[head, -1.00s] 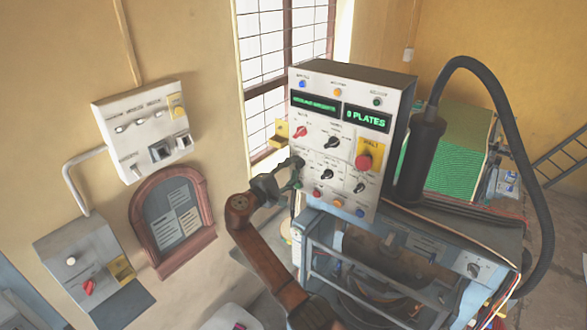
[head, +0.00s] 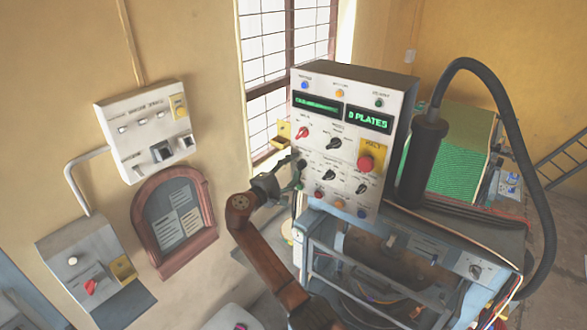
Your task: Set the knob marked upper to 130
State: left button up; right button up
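The control panel (head: 352,122) is a white upright box with small knobs, buttons and two green displays. The right display (head: 369,118) reads "0 PLATES"; the left display (head: 317,104) is too blurred to read. Black knobs sit at the panel's middle (head: 333,143), lower middle (head: 330,174) and lower right (head: 361,188). Their labels are too small to read, so I cannot tell which is marked upper. My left gripper is out of view.
A red stop button (head: 365,163) on a yellow plate and a red knob (head: 302,132) are on the panel. A black hose (head: 500,110) arches at the right. Wall boxes (head: 148,128) hang at the left. The press frame (head: 350,262) stands below the panel.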

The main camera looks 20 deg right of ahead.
jog(key=v, duration=1.2)
